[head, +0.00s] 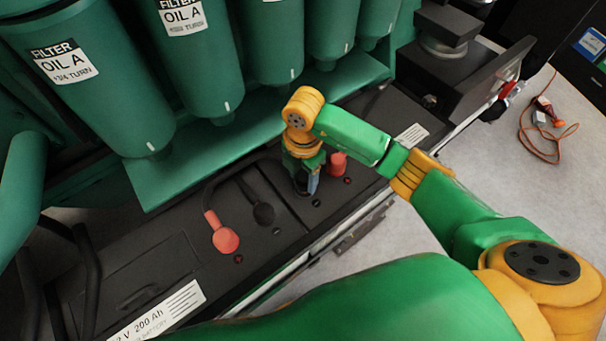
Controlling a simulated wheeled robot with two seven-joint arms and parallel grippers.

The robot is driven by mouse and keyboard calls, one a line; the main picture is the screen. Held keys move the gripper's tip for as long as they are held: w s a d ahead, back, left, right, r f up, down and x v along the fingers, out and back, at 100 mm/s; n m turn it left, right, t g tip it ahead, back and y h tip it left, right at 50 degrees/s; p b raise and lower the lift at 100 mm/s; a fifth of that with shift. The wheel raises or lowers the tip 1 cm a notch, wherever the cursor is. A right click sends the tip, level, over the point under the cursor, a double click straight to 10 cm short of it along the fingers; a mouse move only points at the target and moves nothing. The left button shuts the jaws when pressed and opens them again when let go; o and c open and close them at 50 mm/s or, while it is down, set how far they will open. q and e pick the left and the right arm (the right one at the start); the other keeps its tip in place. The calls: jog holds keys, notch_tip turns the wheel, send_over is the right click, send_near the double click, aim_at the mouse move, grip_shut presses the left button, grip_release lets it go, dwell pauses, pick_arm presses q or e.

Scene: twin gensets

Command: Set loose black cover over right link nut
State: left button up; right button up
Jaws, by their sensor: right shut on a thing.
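My right gripper (308,188) reaches down onto the black battery top. It is shut on a dark piece, which looks like the loose black cover; fingers and wrist hide most of it. The link nut under it is hidden, and I cannot tell whether the cover touches it. A red cover (338,163) stands just right of the gripper. Another black cover (263,213) lies to the left on its cable, beside a red cover (225,239). My left gripper is not in view.
Green oil filters (195,60) hang over a green ledge (180,175) behind the batteries. A metal rail (330,235) runs along the battery (140,265) front edge. A black bracket (465,75) stands at back right.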

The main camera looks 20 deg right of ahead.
jog(key=shift+f+b, duration=0.6)
jog(key=shift+f, duration=0.15)
jog(key=shift+s+f, duration=0.2)
jog(key=shift+s, duration=0.05)
jog(key=shift+w, duration=0.1)
jog(key=o, duration=1.4)
jog(key=shift+r, duration=0.15)
jog(key=shift+w, duration=0.1)
